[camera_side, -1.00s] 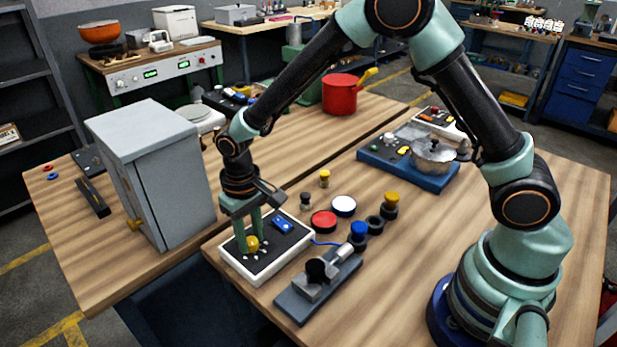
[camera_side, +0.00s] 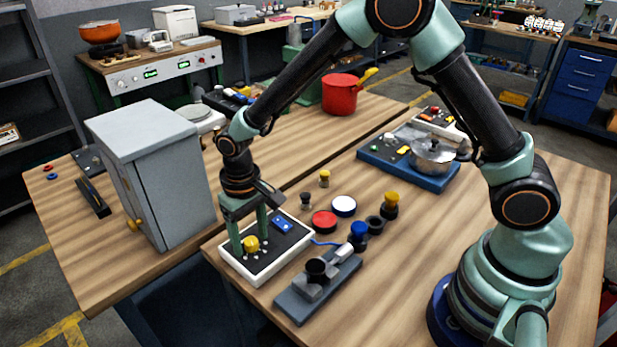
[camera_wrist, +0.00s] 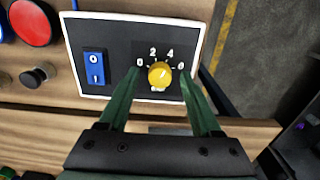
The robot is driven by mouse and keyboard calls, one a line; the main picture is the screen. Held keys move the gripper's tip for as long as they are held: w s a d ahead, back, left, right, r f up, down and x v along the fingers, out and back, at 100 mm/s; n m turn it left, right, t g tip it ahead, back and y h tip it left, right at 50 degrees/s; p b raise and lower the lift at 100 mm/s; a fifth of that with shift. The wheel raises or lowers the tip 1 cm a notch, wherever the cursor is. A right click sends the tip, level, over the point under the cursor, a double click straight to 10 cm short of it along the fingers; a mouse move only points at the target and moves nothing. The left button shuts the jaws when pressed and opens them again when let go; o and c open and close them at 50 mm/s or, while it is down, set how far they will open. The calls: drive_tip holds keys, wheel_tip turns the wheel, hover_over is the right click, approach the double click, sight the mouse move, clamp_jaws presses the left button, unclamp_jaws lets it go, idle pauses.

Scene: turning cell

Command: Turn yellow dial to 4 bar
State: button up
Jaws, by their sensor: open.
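The yellow dial (camera_wrist: 160,74) sits on a black panel (camera_wrist: 118,32) with a white border. It also shows in the side view (camera_side: 251,243). Printed 0, 2 and 4 show around it in the wrist view, with another mark at its right that looks like 0 or 6. The dial's pointer is too small to read. My gripper (camera_wrist: 160,78) is open, with one green finger on each side of the dial and a gap on both sides. In the side view my gripper (camera_side: 249,231) reaches down over the panel.
A blue rocker switch (camera_wrist: 95,67) is beside the dial on the same panel. A red button (camera_side: 323,222), a white button (camera_side: 344,206) and a grey fixture (camera_side: 318,284) stand nearby. A grey cabinet (camera_side: 160,180) stands close to the left of my gripper.

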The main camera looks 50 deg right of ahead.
sight(253, 240)
wheel_tip(253, 240, up, 12)
idle(0.6)
drive_tip(key=shift+r, duration=0.1)
drive_tip(key=s+d+r+t, duration=0.2)
drive_tip(key=s+d+r, duration=0.2)
drive_tip(key=s+d, duration=0.2)
drive_tip(key=s+d+r+t, duration=0.3)
drive_tip(key=s+d+r, duration=0.2)
drive_tip(key=d, duration=0.4)
drive_tip(key=shift+s+d+r+t, duration=0.15)
drive_tip(key=shift+s+d+t, duration=0.2)
drive_tip(key=shift+s, duration=0.4)
